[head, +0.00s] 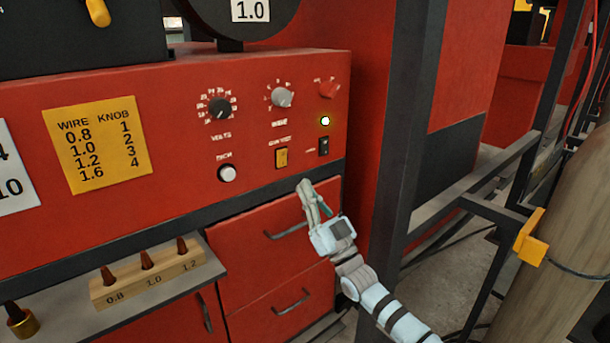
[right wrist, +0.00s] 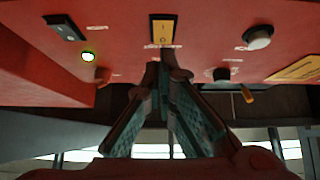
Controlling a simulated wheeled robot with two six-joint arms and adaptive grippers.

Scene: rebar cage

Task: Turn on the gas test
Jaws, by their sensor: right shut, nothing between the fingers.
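The gas test switch (head: 281,157) is a small yellow rocker in a dark frame, low on the red machine panel (head: 190,110). A small, blurred label sits above it. It also shows in the right wrist view (right wrist: 162,30), at top centre. My right gripper (head: 306,184) is shut and empty. Its fingertips are below and slightly right of the switch in the head view. In the right wrist view the closed fingertips (right wrist: 160,68) point toward the switch, and a gap seems to remain. My left gripper is not in view.
A black power switch (head: 323,146) and lit green lamp (head: 325,121) are right of the yellow switch. A white button (head: 227,173) is to its left, with knobs above. Drawers (head: 270,240) lie below.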

